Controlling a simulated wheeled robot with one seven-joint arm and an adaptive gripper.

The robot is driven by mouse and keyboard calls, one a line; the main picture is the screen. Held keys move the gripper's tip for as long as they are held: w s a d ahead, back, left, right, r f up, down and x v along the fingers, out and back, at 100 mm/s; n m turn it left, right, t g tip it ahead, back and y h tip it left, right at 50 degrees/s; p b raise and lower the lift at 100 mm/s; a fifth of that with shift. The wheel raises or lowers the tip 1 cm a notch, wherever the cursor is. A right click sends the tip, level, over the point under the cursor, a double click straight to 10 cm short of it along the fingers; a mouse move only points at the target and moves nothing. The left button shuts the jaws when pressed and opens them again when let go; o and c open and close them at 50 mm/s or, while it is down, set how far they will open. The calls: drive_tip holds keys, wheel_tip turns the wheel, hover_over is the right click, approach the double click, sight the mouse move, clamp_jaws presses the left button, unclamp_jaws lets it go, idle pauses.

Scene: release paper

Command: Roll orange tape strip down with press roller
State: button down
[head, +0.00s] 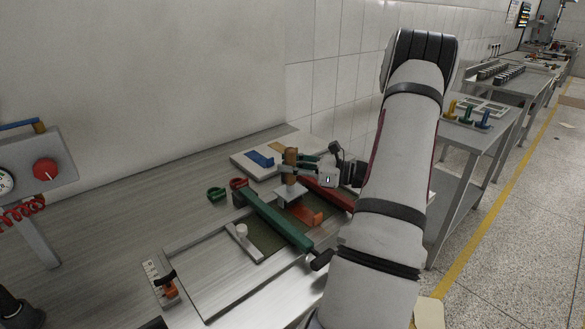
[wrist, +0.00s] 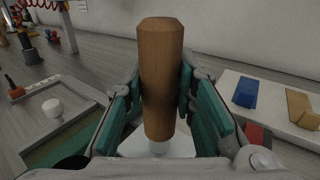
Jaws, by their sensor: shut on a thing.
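My gripper (head: 300,168) is shut on an upright wooden handle (head: 290,157), which stands between the green fingers in the wrist view (wrist: 160,75). A pale block (head: 291,194) shows at the handle's lower end; I take this tool to be the press roller. No roller drum can be made out. An orange strip (head: 307,216) lies in the frame fixture just beyond the long green bar (head: 272,220), in front of and below the held tool. I cannot tell whether the pale block touches the surface below. The strip is not clearly visible in the wrist view.
A red bar (head: 328,194) lies right of the strip. A white board with a blue block (head: 262,159) is behind; the block also shows in the wrist view (wrist: 245,92). Green (head: 216,194) and red (head: 238,184) rings sit left. A white knob (head: 242,231) stands in front of the green bar.

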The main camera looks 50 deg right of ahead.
drive_tip(key=shift+w, duration=0.25)
drive_tip(key=shift+w+d, duration=0.25)
drive_tip(key=shift+w, duration=0.5)
drive_tip(key=shift+s, duration=0.1)
